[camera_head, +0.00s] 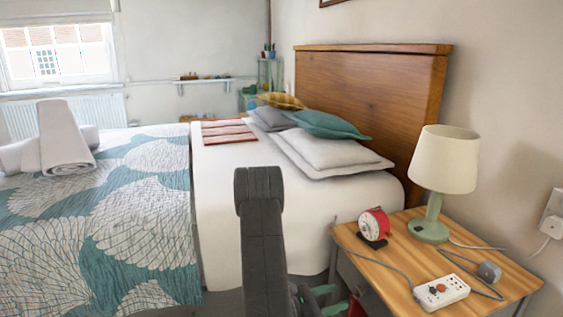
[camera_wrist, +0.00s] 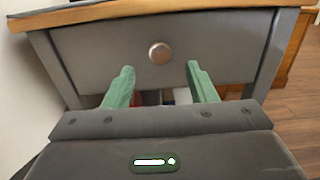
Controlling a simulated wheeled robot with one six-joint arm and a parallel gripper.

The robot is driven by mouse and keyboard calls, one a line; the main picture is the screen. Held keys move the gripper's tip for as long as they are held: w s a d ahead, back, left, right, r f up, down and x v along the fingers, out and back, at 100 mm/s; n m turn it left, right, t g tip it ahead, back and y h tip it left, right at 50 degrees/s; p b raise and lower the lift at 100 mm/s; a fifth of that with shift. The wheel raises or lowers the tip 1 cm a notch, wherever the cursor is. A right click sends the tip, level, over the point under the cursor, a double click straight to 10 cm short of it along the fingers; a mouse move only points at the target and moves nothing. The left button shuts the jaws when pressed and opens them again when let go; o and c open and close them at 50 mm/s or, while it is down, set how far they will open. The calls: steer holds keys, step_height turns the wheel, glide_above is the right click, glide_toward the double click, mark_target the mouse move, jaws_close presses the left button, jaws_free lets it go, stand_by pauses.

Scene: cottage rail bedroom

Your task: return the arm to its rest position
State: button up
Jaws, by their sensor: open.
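My gripper (camera_wrist: 160,70) is open, with its two green fingers apart and nothing seen between their tips. In the wrist view it faces the grey drawer front (camera_wrist: 95,55) of the nightstand, with the round knob (camera_wrist: 160,53) just beyond and between the fingertips. I cannot tell the exact gap to the drawer. In the head view my dark grey arm rises in front of the bed, and the green fingers (camera_head: 325,298) show low beside the nightstand (camera_head: 385,268), partly hidden by the arm.
The nightstand top holds a lamp (camera_head: 443,172), a red round object (camera_head: 374,224) and a white power strip (camera_head: 440,292) with cable. The bed (camera_head: 215,180) fills the middle and left. Red and white things show below the drawer. Wooden floor (camera_wrist: 300,110) is clear at right.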

steer(key=p+v, duration=0.1)
steer(key=v, duration=0.8)
steer(key=shift+a+p, duration=0.3)
steer(key=shift+p, duration=0.1)
